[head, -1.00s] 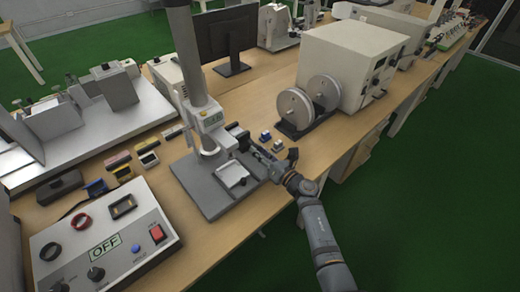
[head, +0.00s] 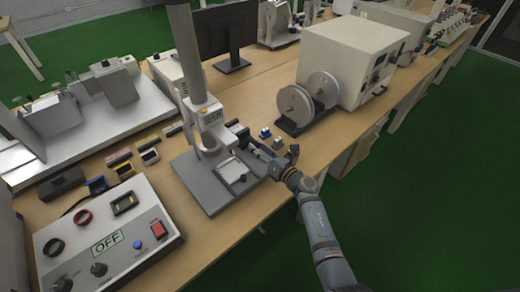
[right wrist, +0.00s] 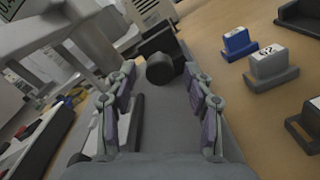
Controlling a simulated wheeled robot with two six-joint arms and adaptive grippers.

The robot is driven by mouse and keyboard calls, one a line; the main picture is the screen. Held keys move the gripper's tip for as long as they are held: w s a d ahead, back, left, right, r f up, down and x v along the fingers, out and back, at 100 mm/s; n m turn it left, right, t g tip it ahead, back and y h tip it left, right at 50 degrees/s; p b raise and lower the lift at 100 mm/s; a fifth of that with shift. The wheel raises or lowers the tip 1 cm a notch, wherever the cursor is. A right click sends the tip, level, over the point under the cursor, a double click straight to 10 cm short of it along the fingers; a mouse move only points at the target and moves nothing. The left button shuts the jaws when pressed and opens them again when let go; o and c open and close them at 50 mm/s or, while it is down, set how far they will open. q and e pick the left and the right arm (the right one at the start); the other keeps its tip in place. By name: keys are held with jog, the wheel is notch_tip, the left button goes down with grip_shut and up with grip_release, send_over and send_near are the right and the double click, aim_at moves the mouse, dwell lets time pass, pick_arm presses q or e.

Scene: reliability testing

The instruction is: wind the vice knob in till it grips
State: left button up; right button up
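A black round knob (right wrist: 161,69) sticks out of a dark block (right wrist: 158,38) on the test stand in the right wrist view; I take it for the vice knob. My right gripper (right wrist: 158,76) is open, its two fingers apart to the left and right of the knob, with no clear contact. In the head view my right gripper (head: 256,153) is at the right side of the stand, by its dark block (head: 237,131). The gripper hides the knob there. My left gripper is out of view.
The stand's grey base plate (head: 193,184) carries a pale square tray (head: 234,171). Small blue and grey blocks (head: 265,132) lie right of the stand. A control box marked OFF (head: 150,219) is front left.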

jog(key=shift+s+d+f, duration=0.1)
jog(key=shift+s+d, duration=0.1)
jog(key=shift+s, duration=0.1)
jog(key=v, duration=1.1)
jog(key=shift+s+d, duration=0.1)
jog(key=shift+s, duration=0.05)
